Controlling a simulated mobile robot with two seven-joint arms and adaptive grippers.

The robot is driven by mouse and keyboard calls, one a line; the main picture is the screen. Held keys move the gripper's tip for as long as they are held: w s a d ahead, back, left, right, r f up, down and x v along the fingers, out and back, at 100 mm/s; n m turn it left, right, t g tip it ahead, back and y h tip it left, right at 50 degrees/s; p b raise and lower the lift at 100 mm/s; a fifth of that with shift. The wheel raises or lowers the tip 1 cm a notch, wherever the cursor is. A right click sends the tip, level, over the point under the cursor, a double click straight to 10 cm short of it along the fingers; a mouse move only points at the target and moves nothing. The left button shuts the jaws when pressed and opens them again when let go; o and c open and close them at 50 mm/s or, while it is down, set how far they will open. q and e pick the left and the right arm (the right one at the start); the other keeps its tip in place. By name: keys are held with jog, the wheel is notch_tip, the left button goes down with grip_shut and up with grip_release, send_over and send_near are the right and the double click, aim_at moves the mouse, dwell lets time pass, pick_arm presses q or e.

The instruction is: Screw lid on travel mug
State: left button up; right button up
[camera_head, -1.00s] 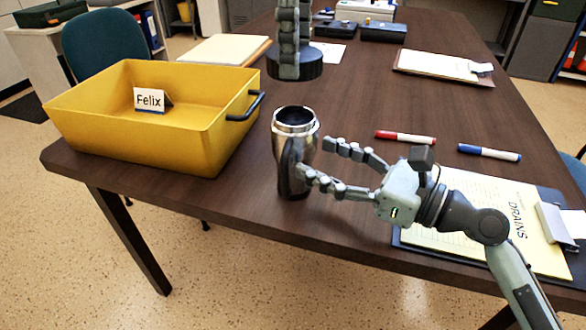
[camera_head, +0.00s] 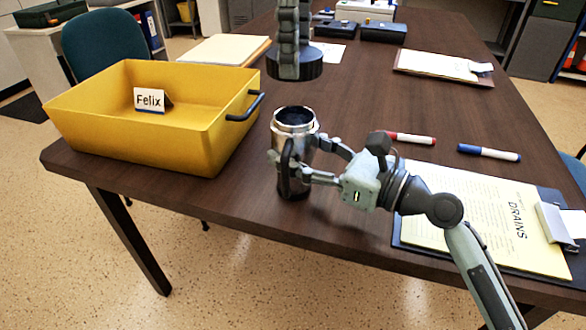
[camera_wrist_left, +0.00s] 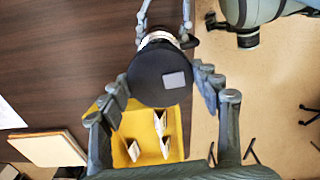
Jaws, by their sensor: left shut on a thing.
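The travel mug (camera_head: 296,122), silver with a dark handle, stands upright and open-topped near the table's front edge. My left gripper (camera_head: 291,50) is shut on the round black lid (camera_head: 308,69) and holds it above the mug, clearly apart from it. The lid also shows in the left wrist view (camera_wrist_left: 150,80), between my left fingers, hiding most of the mug. My right gripper (camera_head: 299,166) is low at the mug, its fingers reaching around the body on both sides. It looks open; finger contact is unclear.
A yellow bin (camera_head: 180,143) with a Felix name card (camera_head: 149,100) stands left of the mug. A red marker (camera_head: 412,139), a blue marker (camera_head: 488,152) and a clipboard (camera_head: 490,215) lie to the right. The table beyond the mug has bare room.

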jog(key=c, duration=0.6)
pick_arm(q)
jog(key=shift+f, duration=2.5)
jog(key=shift+f, duration=0.1)
jog(key=shift+f, duration=0.8)
jog(key=shift+f, duration=0.55)
pick_arm(e)
grip_shut()
